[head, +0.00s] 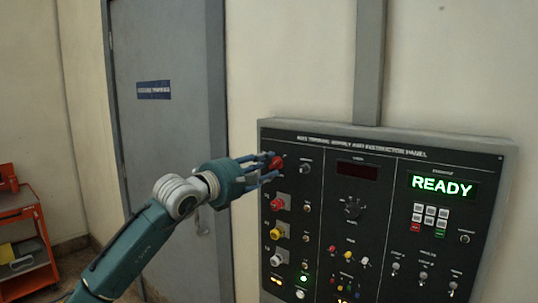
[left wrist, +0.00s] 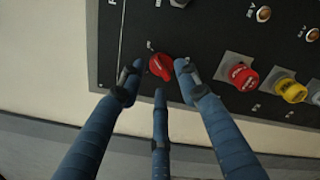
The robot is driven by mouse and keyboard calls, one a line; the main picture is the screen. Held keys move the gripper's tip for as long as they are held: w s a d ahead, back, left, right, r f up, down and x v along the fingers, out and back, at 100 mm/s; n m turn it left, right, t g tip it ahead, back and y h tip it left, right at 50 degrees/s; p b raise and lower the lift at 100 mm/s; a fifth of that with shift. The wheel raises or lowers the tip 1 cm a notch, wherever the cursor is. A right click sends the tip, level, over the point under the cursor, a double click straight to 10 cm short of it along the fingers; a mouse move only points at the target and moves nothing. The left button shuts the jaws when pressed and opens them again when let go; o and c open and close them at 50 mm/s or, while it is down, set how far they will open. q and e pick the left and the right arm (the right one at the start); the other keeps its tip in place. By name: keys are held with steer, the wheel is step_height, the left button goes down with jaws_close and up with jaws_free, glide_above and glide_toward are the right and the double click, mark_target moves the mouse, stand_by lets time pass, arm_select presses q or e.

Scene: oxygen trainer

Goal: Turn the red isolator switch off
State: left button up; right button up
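The red isolator switch (head: 274,161) is a red rotary knob at the top left of the dark control panel (head: 335,215). In the left wrist view the red knob (left wrist: 161,66) carries a small pointer mark whose setting I cannot read surely. My left gripper (head: 262,168) is in front of the knob, and its three blue fingers (left wrist: 156,78) are spread around it. Gaps show between the fingertips and the knob, so the gripper is open. In the head view the fingers partly cover the knob. My right gripper is not in view.
Below the isolator are a red socket (head: 281,202), a yellow one (head: 279,230) and a white one (head: 279,257). A green READY display (head: 442,188) is lit at the right. A grey door (head: 165,130) and an orange cart (head: 25,240) stand to the left.

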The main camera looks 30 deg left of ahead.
arm_select(q)
steer(key=shift+w+d+r, duration=0.1)
steer(key=shift+w, duration=0.65)
steer(key=shift+c, duration=0.5)
jaws_close()
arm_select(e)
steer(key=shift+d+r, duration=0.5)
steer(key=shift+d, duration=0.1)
